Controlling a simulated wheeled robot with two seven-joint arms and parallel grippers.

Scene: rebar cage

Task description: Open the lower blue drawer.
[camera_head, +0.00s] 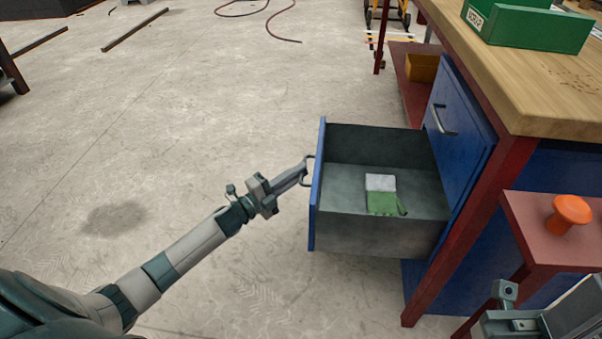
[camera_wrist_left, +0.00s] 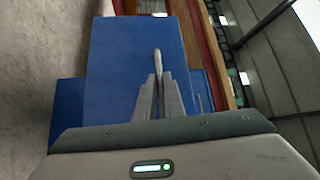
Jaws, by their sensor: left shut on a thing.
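The lower blue drawer (camera_head: 317,205) is pulled well out from the bench, and its grey inside shows. A green and white glove (camera_head: 383,196) lies on its floor. My left gripper (camera_head: 304,167) is shut on the drawer's handle (camera_head: 310,182), on the outer side of the blue front. In the left wrist view, the fingers (camera_wrist_left: 157,98) close together on the handle (camera_wrist_left: 158,62) before the blue drawer front (camera_wrist_left: 115,60). Part of my right gripper (camera_head: 512,318) shows at the bottom right; its fingertips cannot be made out.
The upper blue drawer (camera_head: 462,130) is shut under the wooden worktop (camera_head: 545,95). A green box (camera_head: 530,27) stands on top. A red side stand (camera_head: 545,235) with an orange knob (camera_head: 570,213) is at the right. Open concrete floor (camera_head: 190,110) lies left of the drawer.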

